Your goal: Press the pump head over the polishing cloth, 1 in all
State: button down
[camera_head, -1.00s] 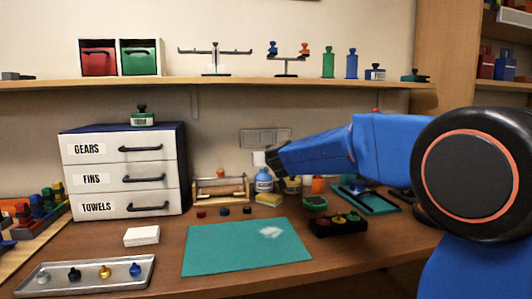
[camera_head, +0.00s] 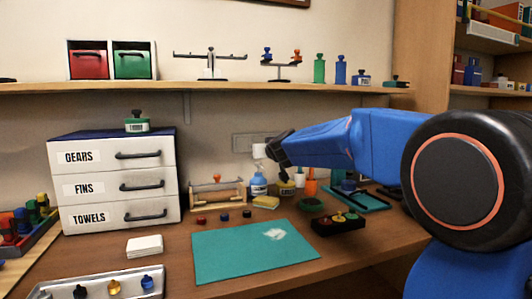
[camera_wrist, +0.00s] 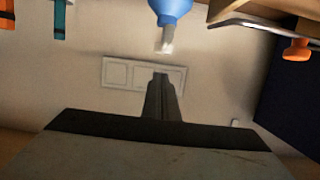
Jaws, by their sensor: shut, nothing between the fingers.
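A blue bottle (camera_head: 258,186) with a pale pump head (camera_head: 259,152) stands at the back of the table. In the wrist view the bottle (camera_wrist: 170,8) appears upside down at the top, its pale nozzle (camera_wrist: 167,40) pointing down the picture. My gripper (camera_head: 277,149) is shut and empty, just right of the pump head in the head view; I cannot tell whether they touch. In the wrist view the closed fingers (camera_wrist: 160,80) appear below the nozzle, with a gap in the picture. A teal cloth or mat (camera_head: 230,262) lies flat in front, with a white patch (camera_head: 274,234) on it.
A labelled drawer unit (camera_head: 60,172) stands left. A white stack (camera_head: 145,246) and a metal tray (camera_head: 100,275) with small parts are in front. A wooden rack (camera_head: 215,197), yellow sponge (camera_head: 266,202) and black parts tray (camera_head: 338,226) lie near the bottle. The shelf (camera_head: 200,88) runs above.

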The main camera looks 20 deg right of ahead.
jog(key=v, duration=0.9)
dwell(0.6)
